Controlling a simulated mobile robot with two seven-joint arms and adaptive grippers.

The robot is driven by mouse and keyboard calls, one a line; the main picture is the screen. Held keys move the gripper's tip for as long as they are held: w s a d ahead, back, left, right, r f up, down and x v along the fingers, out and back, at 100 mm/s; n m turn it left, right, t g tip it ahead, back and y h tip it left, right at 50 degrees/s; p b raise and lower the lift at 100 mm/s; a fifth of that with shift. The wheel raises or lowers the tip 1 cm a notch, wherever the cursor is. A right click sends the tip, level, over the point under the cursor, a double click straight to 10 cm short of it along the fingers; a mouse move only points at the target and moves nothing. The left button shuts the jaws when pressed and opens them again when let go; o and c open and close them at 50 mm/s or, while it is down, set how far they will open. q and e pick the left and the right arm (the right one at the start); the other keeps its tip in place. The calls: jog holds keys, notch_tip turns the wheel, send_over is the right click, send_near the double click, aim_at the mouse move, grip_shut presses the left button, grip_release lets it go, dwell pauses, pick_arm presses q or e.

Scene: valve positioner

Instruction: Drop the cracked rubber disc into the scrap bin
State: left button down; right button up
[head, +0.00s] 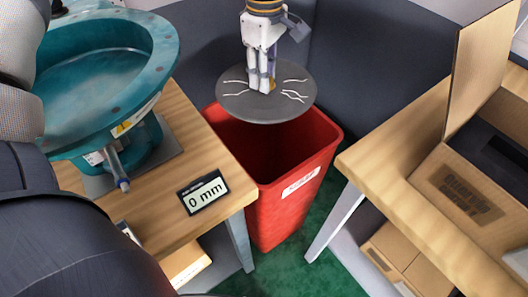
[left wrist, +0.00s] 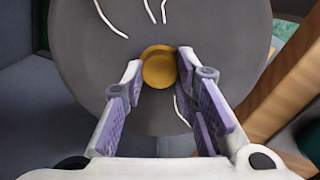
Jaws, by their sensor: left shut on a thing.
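The cracked rubber disc (head: 297,108) is dark grey with pale, jagged crack lines. It hangs roughly level over the open top of the red scrap bin (head: 282,212), overlapping the bin's back rim in the head view. My left gripper (head: 262,86) points down and is shut on the disc at its middle. In the left wrist view, the fingers (left wrist: 158,82) close around a brass-coloured knob (left wrist: 157,68) at the centre of the disc (left wrist: 88,50). The bin's white label faces front and its inside is partly hidden by the disc. My right gripper is not in view.
A wooden bench (head: 225,140) at left carries a teal valve body (head: 100,80) and a "0 mm" display (head: 203,192). Another wooden table (head: 385,160) at right holds an open cardboard box (head: 455,190). Dark panels (head: 360,60) stand behind the bin.

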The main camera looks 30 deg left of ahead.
pick_arm(q)
jog(key=shift+w+a+f+n, duration=0.25)
jog(key=shift+a+f+n, duration=0.4)
jog(key=shift+f+n, duration=0.2)
notch_tip(320, 180, down, 5)
jog(key=shift+f+b, duration=0.2)
jog(key=shift+b, duration=0.3)
jog(key=c, duration=1.2)
grip_release()
notch_tip(320, 180, up, 12)
jog(key=shift+r, duration=0.1)
